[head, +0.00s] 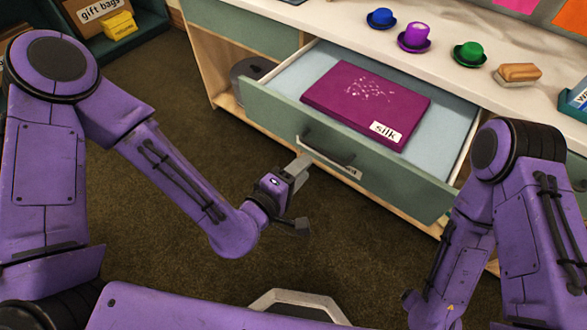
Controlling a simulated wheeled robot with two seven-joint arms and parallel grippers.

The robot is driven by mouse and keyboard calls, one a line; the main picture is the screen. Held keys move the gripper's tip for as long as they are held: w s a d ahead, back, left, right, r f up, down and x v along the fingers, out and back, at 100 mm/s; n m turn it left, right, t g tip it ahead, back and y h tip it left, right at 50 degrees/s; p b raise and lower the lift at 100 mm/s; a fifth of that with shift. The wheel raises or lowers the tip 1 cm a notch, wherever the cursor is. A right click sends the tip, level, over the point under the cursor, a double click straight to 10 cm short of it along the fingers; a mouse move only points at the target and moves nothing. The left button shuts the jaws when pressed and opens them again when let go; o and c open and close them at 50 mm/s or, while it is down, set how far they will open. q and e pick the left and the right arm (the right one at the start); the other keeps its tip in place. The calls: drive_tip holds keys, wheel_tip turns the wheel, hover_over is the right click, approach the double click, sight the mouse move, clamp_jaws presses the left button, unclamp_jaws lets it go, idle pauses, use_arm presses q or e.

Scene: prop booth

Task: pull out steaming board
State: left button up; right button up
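A wide drawer with a grey-green front (395,180) stands pulled out of the white-topped counter. A dark bar handle (328,152) is on its front, with a small pale label below it that I cannot read. My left gripper (304,163) is at the drawer front, its pale fingers overlapping the handle's left end and the label's left side. I cannot tell whether it touches the handle or is open. No thing that is clearly a steaming board shows. My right gripper is out of view; only its arm shows at the lower right.
A flat magenta box (350,95) labelled "silk" lies in the drawer. On the counter (350,22) are blue (381,18), purple (414,37) and green (469,54) small hats and a wooden brush-like block (518,74). Carpet in front is clear.

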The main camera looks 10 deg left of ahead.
use_arm(q)
drive_tip(key=p+v, duration=0.2)
drive_tip(key=v, duration=0.1)
drive_tip(key=shift+s+r+p, duration=0.15)
drive_tip(key=shift+p, duration=0.2)
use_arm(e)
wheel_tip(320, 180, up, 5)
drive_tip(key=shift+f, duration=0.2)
use_arm(q)
drive_tip(key=s+a+f+m+g+y+p, duration=0.1)
drive_tip(key=s+a+f+m+g+y, duration=0.45)
drive_tip(key=a+f, duration=0.6)
drive_tip(key=s+a+f+g+y+p, duration=0.1)
drive_tip(key=s+a+f+g+y, duration=0.1)
drive_tip(key=s+a, duration=0.3)
drive_tip(key=s+a+f+g+y+p, duration=0.1)
drive_tip(key=s+a+f+g+y, duration=0.2)
drive_tip(key=s+a, duration=0.3)
drive_tip(key=shift+a+f+p, duration=0.3)
drive_tip(key=shift+a, duration=0.65)
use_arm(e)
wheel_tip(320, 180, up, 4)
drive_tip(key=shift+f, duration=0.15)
